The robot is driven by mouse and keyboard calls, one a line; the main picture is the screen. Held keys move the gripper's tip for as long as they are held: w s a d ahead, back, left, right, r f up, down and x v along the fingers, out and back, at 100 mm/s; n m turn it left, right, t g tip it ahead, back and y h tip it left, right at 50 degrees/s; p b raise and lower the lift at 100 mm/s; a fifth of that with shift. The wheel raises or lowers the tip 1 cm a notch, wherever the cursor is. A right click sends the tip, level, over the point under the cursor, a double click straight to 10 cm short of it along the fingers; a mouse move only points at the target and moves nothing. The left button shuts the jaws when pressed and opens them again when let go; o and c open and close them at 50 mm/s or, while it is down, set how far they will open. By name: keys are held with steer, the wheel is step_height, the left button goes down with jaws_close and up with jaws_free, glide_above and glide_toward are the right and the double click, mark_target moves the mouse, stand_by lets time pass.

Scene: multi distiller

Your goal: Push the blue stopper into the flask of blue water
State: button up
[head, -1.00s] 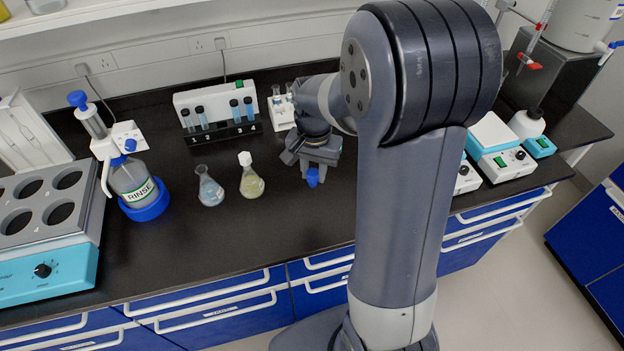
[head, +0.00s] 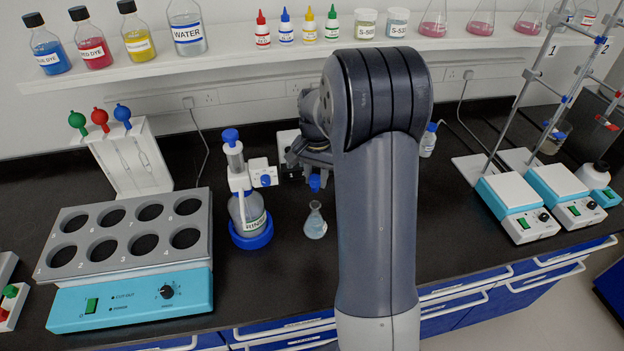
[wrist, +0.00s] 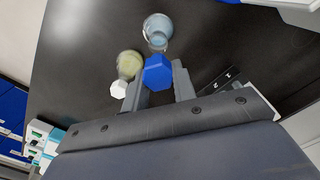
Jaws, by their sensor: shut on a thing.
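My gripper (head: 315,170) is shut on the blue stopper (head: 314,183), which hangs below the jaws. The stopper shows large between the fingers in the wrist view (wrist: 157,73). The flask of blue water (head: 315,223) stands upright on the black bench. In the head picture it lies just below the stopper, with a small gap between stopper and mouth. In the wrist view this flask (wrist: 158,34) is just beyond the stopper, which lies apart from its mouth. How far apart they are in height I cannot tell.
A flask of yellow liquid (wrist: 130,64) with a white stopper (wrist: 118,89) stands close beside the blue-water flask; my arm hides it in the head view. The rinse bottle (head: 248,212) stands left of the blue-water flask. The bench in front is clear.

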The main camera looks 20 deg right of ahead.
mark_target(316, 191)
steer(key=shift+f+b, duration=1.9)
steer(key=shift+f, duration=0.8)
steer(key=shift+f+b, duration=0.65)
steer(key=shift+f, duration=0.35)
steer(key=o, duration=1)
steer(key=shift+r, duration=0.1)
step_height(316, 191, up, 11)
steer(key=shift+f+b, duration=0.15)
steer(key=shift+b, duration=0.45)
steer(key=shift+f, duration=0.1)
step_height(316, 191, down, 10)
steer(key=shift+f+p, duration=0.1)
steer(key=shift+p, duration=0.55)
steer(key=shift+r+p, duration=0.3)
steer(key=shift+p, duration=0.05)
